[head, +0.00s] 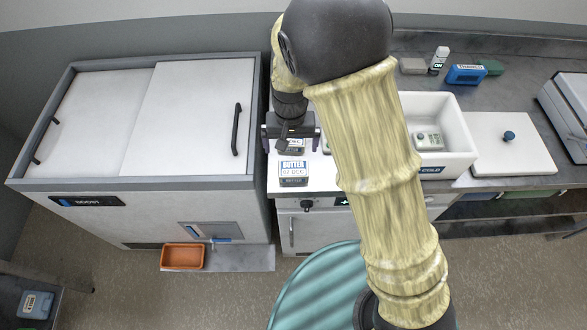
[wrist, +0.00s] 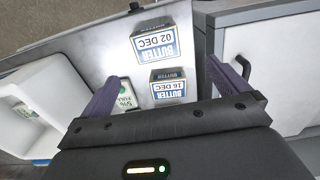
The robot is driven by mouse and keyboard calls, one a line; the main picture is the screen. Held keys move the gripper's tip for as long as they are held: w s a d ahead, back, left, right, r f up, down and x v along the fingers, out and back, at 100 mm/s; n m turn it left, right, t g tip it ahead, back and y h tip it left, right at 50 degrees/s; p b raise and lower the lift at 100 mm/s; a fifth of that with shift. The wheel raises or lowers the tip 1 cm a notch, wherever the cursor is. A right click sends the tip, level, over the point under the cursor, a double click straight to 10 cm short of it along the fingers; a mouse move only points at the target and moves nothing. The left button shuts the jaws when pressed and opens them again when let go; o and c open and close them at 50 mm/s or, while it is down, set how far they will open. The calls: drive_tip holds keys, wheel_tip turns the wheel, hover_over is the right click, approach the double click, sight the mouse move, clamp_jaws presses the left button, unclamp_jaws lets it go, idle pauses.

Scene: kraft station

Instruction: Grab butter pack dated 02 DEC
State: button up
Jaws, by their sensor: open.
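The butter pack dated 02 DEC (head: 293,172) stands near the front edge of the white counter in the head view. Its label reads upside down in the wrist view (wrist: 157,43). A second butter pack, dated 16 DEC (wrist: 168,87), stands behind it; in the head view my gripper partly hides this pack (head: 292,148). My gripper (head: 291,130) is open and empty above the counter's back part. In the wrist view, its two purple fingers (wrist: 166,86) spread either side of the 16 DEC pack, with the 02 DEC pack beyond the fingertips.
A small green-and-white pack (wrist: 125,93) lies beside the butter, near one finger. A white bin marked COLD (head: 457,125) with a pack inside stands to the right. A large grey chest (head: 150,150) rises close on the left. My arm hides part of the counter.

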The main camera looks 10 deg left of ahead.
sight(294, 168)
wheel_tip(294, 168, down, 7)
drive_tip(key=shift+r+p, duration=0.1)
drive_tip(key=shift+p, duration=0.5)
drive_tip(key=shift+d+f+p, duration=0.2)
drive_tip(key=shift+f+p, duration=0.35)
drive_tip(key=shift+f, duration=0.75)
drive_tip(key=shift+d+f+p, duration=0.15)
drive_tip(key=shift+f+p, duration=0.4)
drive_tip(key=shift+f, duration=0.75)
drive_tip(key=c, duration=1.1)
